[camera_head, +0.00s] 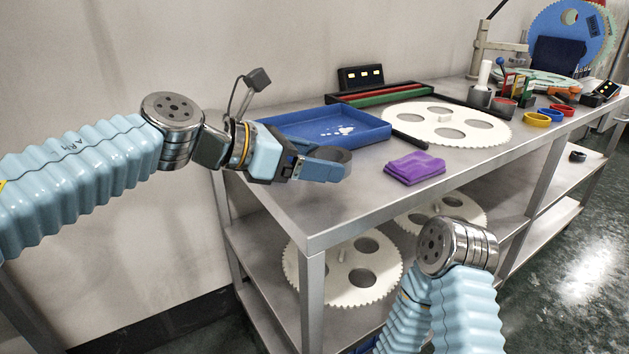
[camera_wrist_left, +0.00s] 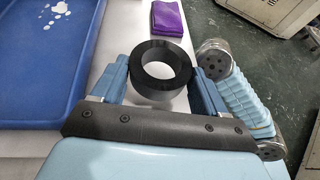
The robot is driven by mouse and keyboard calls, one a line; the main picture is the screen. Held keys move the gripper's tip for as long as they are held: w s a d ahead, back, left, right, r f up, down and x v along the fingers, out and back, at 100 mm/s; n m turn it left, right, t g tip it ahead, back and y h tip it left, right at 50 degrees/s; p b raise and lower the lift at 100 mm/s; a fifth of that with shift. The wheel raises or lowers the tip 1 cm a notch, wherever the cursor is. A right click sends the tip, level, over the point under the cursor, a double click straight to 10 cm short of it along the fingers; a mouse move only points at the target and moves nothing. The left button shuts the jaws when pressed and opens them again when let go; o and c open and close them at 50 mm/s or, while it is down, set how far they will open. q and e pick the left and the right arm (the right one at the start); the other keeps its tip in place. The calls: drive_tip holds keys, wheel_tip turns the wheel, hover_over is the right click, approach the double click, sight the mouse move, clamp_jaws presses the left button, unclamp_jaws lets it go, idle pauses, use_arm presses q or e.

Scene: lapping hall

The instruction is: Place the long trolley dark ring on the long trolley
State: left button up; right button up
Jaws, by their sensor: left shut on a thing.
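My left gripper (camera_head: 333,168) is shut on a dark ring (camera_head: 328,154), over the near left part of a long grey metal trolley-like table (camera_head: 290,208). In the left wrist view the dark ring (camera_wrist_left: 161,92) sits between the two blue fingers, its hole facing the camera. I cannot tell whether the ring touches the top. My right arm shows at the lower right of the head view; its gripper is out of view.
A blue tray (camera_head: 335,130) lies behind my left gripper. A purple cloth (camera_head: 415,168) lies to its right, and a white toothed disc (camera_head: 445,117) farther back. Coloured rings (camera_head: 537,119) stand at the far right. The near top corner is clear.

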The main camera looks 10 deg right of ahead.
sight(315, 193)
use_arm(q)
drive_tip(key=shift+w+d+f+b, duration=0.15)
drive_tip(key=shift+f+b, duration=0.4)
drive_tip(key=shift+f, duration=1.2)
drive_tip(key=shift+f, duration=0.2)
drive_tip(key=o, duration=1.2)
drive_tip(key=shift+c, duration=0.2)
drive_tip(key=shift+r, duration=0.1)
drive_tip(key=shift+r, duration=0.2)
drive_tip(key=v, duration=1.2)
drive_tip(key=shift+p, duration=0.45)
